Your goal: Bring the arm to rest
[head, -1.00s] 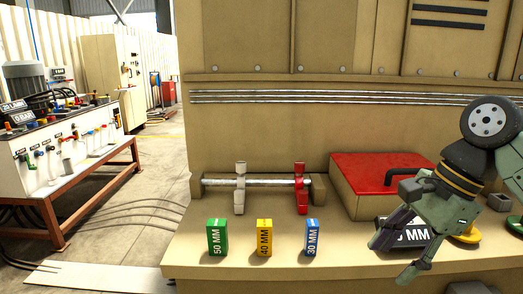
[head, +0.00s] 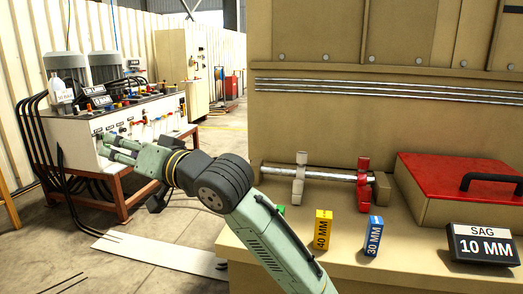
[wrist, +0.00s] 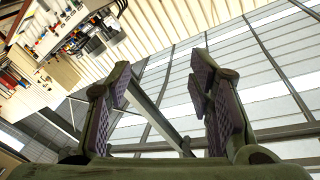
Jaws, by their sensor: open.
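My gripper (head: 122,150) is at the left in the head view, with my arm reaching up from the bottom centre and across to the left. It is held in the air, in front of the valve bench in the picture. In the wrist view my gripper (wrist: 162,105) shows its two padded fingers spread apart with nothing between them. Behind the fingers are the roof and the pale wall, seen tilted.
The valve bench (head: 112,162) stands at left. On the beige ledge are a yellow 40 MM block (head: 322,230), a blue 30 MM block (head: 373,236), a black 10 MM sign (head: 483,245) and a red-topped box (head: 455,172). My arm mostly hides a green block (head: 281,210).

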